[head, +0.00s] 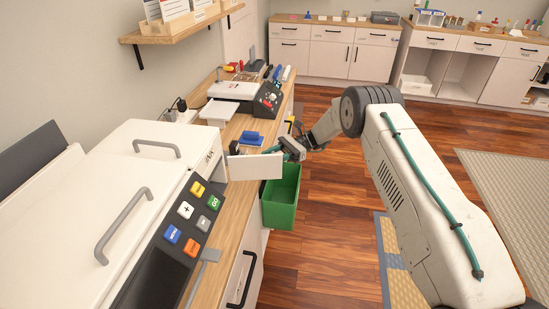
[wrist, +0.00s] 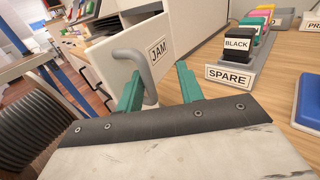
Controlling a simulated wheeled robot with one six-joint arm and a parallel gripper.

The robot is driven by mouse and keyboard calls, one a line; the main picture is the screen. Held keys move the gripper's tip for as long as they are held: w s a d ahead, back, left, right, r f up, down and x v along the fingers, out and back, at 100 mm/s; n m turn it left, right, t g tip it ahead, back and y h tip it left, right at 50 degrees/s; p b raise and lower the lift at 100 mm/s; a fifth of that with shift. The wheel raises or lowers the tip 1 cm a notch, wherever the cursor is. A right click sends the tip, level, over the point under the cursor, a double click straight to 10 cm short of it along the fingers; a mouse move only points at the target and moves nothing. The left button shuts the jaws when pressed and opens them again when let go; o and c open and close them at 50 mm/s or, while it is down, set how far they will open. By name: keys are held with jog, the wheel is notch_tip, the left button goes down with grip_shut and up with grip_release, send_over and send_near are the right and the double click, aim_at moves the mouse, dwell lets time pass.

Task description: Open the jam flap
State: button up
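The jam flap (wrist: 118,48) is a white panel with a black-framed JAM label (wrist: 158,50) and a grey bent handle (wrist: 148,72) in the wrist view. In the head view the flap (head: 255,167) stands out from the far end of the white copier (head: 130,165), over the counter. My gripper (wrist: 160,72) is at the handle, its two green fingers apart, with the handle's lower part between them, nearer the left finger. A gap shows to the right finger. In the head view my gripper (head: 291,149) is at the flap's right end, its fingers partly hidden.
A SPARE holder (wrist: 240,60) with coloured blocks and a blue object (wrist: 307,100) are on the counter near my gripper. A green bin (head: 281,198) hangs at the counter's edge below the flap. Another machine (head: 240,95) stands farther back. Open wooden floor lies right.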

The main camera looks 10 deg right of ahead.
jog(key=shift+d, duration=0.4)
jog(key=v, duration=0.7)
jog(key=shift+d, duration=0.35)
jog(key=shift+w+f, duration=0.1)
jog(key=shift+w, duration=0.05)
jog(key=s+f+h, duration=0.2)
jog(key=s+f, duration=0.1)
jog(key=f, duration=0.2)
jog(key=s+d+r+n+t+h, duration=0.1)
jog(key=s+d+r+n+h, duration=0.15)
jog(key=s+r, duration=0.5)
jog(key=s+d+r+n+t+h, duration=0.1)
jog(key=s+d+r+n+h, duration=0.2)
jog(key=s+r, duration=0.45)
jog(key=s+d+r+n+t+h, duration=0.1)
jog(key=s+r+n+h, duration=0.25)
jog(key=s+r, duration=0.4)
jog(key=s+d+r+n+t+h, duration=0.1)
jog(key=s+r+t, duration=0.1)
jog(key=s, duration=0.6)
jog(key=s+d+r+n+t+h, duration=0.1)
jog(key=s+d+r+t+h, duration=0.1)
jog(key=s+r, duration=0.3)
jog(key=s+d+r+n+t+h, duration=0.1)
jog(key=s+r, duration=0.3)
jog(key=s, duration=0.8)
jog(key=shift+d+r+n+t+h, duration=0.3)
jog(key=shift+d+t+h, duration=0.2)
jog(key=shift+t, duration=0.3)
